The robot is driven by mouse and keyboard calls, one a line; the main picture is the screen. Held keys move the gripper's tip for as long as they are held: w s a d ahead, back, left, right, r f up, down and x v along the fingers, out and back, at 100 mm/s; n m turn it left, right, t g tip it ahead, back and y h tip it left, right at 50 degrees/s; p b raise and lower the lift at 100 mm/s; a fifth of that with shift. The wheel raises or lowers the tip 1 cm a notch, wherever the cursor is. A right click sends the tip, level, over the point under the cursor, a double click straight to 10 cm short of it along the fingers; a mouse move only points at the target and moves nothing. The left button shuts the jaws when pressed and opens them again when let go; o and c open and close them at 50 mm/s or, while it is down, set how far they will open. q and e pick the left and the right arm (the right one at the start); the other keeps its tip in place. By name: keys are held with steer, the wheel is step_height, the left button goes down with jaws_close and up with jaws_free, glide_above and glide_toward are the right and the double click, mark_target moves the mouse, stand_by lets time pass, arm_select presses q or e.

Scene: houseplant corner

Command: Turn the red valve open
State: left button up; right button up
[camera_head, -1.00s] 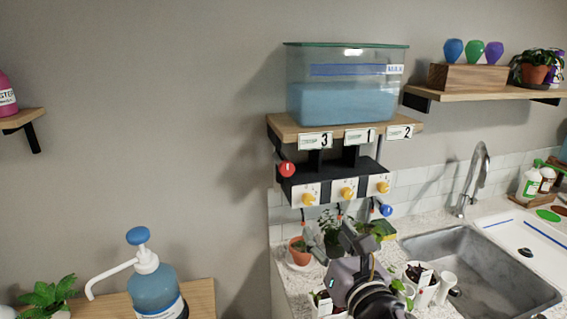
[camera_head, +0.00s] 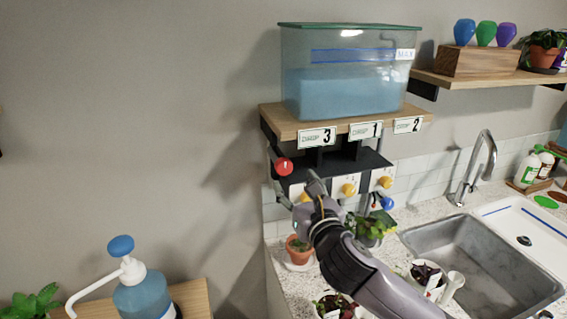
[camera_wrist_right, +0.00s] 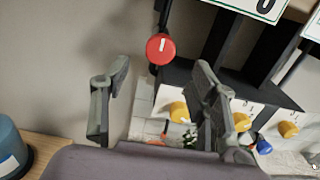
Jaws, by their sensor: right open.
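The red valve (camera_head: 284,166) is a round red knob with a white mark, at the left end of the black rack under the water tank. It also shows in the right wrist view (camera_wrist_right: 160,48), its white mark close to upright there. My right gripper (camera_head: 297,187) is open and empty, just below the red valve in the head view. In the right wrist view the open fingers (camera_wrist_right: 160,82) stand either side of a gap, and the red valve is above that gap, apart from both fingertips. My left gripper is not in view.
A blue-tinted water tank (camera_head: 345,90) stands on a wooden shelf (camera_head: 290,122) with numbered tags. Yellow knobs (camera_head: 348,190) line the rack and a blue knob (camera_head: 388,203) hangs lower right. Potted plants (camera_head: 298,250) stand below, beside the sink (camera_head: 480,262). The wall to the left is clear.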

mark_target(285, 169)
steer(key=p+x, duration=0.1)
steer(key=x, duration=0.4)
steer(key=shift+r, duration=0.15)
steer(key=x, duration=0.3)
steer(key=shift+p, duration=0.3)
steer(key=shift+w+a, duration=0.1)
steer(key=shift+w, duration=0.35)
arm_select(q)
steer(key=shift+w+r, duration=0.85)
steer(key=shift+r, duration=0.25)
arm_select(e)
steer(key=shift+c, duration=0.2)
steer(key=c, duration=1.1)
steer(key=shift+c, duration=0.2)
